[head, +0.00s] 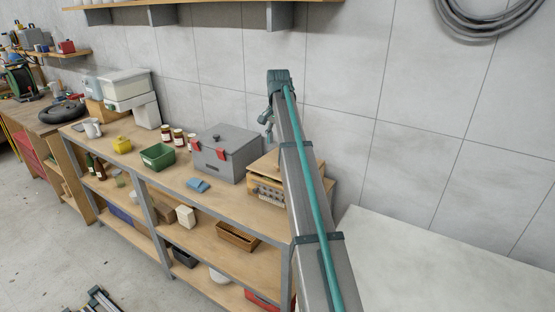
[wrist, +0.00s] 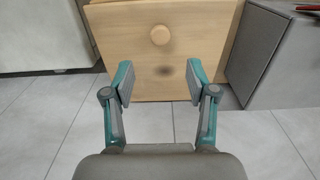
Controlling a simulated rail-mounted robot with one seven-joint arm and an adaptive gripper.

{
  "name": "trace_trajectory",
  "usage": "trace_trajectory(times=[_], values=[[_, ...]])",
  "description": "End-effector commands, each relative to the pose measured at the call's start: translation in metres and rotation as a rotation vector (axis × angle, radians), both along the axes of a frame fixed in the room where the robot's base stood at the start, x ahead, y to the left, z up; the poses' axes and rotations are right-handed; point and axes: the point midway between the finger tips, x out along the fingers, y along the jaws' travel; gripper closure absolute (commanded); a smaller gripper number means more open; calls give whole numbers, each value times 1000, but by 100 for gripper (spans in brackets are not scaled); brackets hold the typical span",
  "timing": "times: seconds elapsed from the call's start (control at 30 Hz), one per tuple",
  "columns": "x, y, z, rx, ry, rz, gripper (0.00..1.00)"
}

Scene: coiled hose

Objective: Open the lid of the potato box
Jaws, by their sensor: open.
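In the wrist view a pale wooden panel with a round wooden knob (wrist: 160,34) fills the top middle; it looks like the lid of the potato box (wrist: 120,45). My gripper (wrist: 160,84) is open and empty. Its two teal and grey fingers stand apart below the knob in the picture, and a dark, shadow-like spot lies between them on the wood. No contact shows. In the head view my gripper (head: 268,125) is small at the arm's far end, near the wall above the shelf. My arm partly hides a wooden-topped box there, and I cannot tell whether it is the same one.
A green bin (head: 157,157), blue cloth (head: 197,185) and jars share the shelf. A pale bare surface (head: 430,255) lies right. A grey box (wrist: 268,60) flanks the wooden panel.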

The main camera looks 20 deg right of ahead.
Motion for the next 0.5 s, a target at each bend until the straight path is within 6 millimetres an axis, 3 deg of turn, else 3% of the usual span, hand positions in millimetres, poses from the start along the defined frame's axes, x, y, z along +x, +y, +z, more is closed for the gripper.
trace_trajectory(times=[0.5], values=[[-1, 1, -78, 0, 0, 2, 43]])
